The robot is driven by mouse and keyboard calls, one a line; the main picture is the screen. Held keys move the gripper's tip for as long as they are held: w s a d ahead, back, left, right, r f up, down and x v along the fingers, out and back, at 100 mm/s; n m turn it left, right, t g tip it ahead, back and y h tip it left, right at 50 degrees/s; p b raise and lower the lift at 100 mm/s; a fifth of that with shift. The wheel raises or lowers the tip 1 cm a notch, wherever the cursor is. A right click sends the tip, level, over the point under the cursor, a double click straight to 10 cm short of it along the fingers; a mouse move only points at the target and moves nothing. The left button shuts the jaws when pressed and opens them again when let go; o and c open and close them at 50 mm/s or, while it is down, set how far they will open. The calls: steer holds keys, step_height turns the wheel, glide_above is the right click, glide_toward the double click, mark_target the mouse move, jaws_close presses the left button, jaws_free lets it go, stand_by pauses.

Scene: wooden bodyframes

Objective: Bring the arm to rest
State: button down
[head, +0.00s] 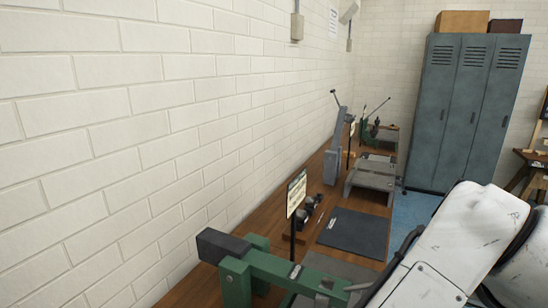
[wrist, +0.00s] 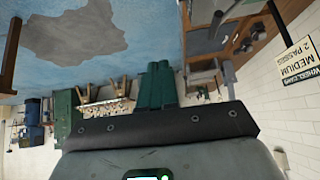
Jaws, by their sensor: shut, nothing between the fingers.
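My gripper (wrist: 156,68) shows in the wrist view as a dark grey body with a screwed plate across the lower middle. Its green fingers stand together at the centre, shut, with nothing seen between them. My white arm (head: 450,250) fills the lower right of the head view. The gripper cannot be made out for certain in the head view. In the wrist view the room appears upside down, with the blue floor at the top.
A wooden bench (head: 190,290) runs along the white brick wall (head: 110,120). On it are a green machine (head: 280,265), a sign (head: 296,193), a dark mat (head: 353,232) and grey machines. Blue-grey lockers (head: 465,110) stand at the back.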

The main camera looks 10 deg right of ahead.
steer(key=s+d+f+n, duration=0.2)
steer(key=f+n, duration=0.1)
steer(key=f, duration=0.6)
steer(key=s+d+f+n, duration=0.1)
steer(key=f+n, duration=0.2)
steer(key=f, duration=0.5)
steer(key=s+a+f+g+y, duration=0.2)
steer(key=s+a+f, duration=0.2)
steer(key=s+f, duration=0.4)
steer(key=s+a+f+n+g+y, duration=0.1)
steer(key=s+a+f+g+y, duration=0.1)
steer(key=s+a+f, duration=0.3)
steer(key=s+f+g, duration=0.1)
steer(key=s+f, duration=0.2)
steer(key=f, duration=0.1)
steer(key=shift+s+f, duration=0.2)
steer(key=shift+f, duration=0.05)
